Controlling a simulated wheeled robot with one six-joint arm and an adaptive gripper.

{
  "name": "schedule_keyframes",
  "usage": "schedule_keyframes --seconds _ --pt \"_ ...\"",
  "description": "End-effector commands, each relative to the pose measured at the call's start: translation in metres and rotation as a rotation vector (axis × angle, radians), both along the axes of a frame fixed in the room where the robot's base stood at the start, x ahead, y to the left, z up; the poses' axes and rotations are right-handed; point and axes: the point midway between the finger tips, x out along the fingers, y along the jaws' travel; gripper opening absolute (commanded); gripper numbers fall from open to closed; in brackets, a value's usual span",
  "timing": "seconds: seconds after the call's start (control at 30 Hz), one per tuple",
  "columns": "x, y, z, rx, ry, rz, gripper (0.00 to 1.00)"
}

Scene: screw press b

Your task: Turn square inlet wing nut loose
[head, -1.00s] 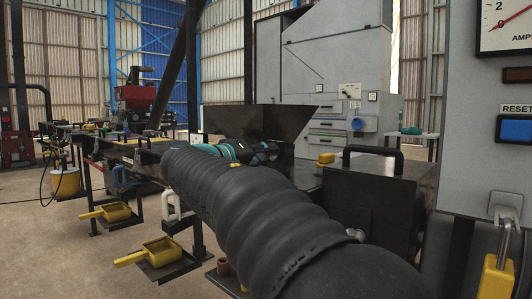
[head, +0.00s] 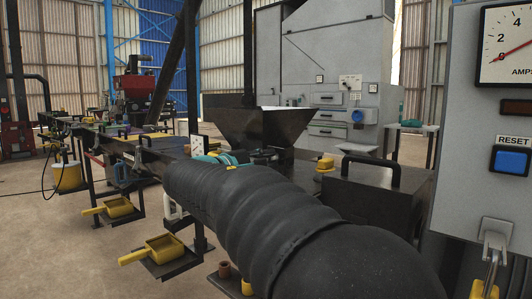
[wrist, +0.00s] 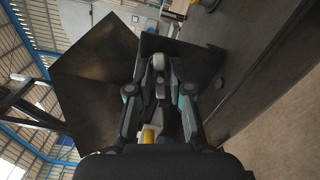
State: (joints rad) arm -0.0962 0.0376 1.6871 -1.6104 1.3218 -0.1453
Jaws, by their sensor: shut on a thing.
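The square inlet is a dark, flared metal hopper (head: 262,128) in the middle of the head view. Its dark plates (wrist: 95,70) fill the upper left of the wrist view. My gripper (wrist: 160,66) is beside the hopper, its two fingers closed in around a small grey piece at their tips. This piece appears to be the wing nut (wrist: 159,62), mostly covered by the fingers, so its wings and angle cannot be made out. In the head view my black-sleeved arm hides most of the gripper; only teal parts show near the hopper's base.
A dark box with a black handle (head: 372,165) stands right of my arm. A grey control cabinet (head: 460,120) with a gauge and blue button is at the far right. Yellow scoop-like trays (head: 165,250) stand low at the left. Open concrete floor lies left.

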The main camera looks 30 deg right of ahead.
Motion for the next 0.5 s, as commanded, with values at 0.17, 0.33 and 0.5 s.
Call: schedule_keyframes --seconds 0.17,0.33,0.5 --pt "0.0004 0.0001 0.0035 -0.056 0.158 0.001 0.00" --pt "0.0003 0.0001 0.0027 -0.106 0.292 0.001 0.00" --pt "0.0004 0.0001 0.0017 -0.147 0.403 0.001 0.00"
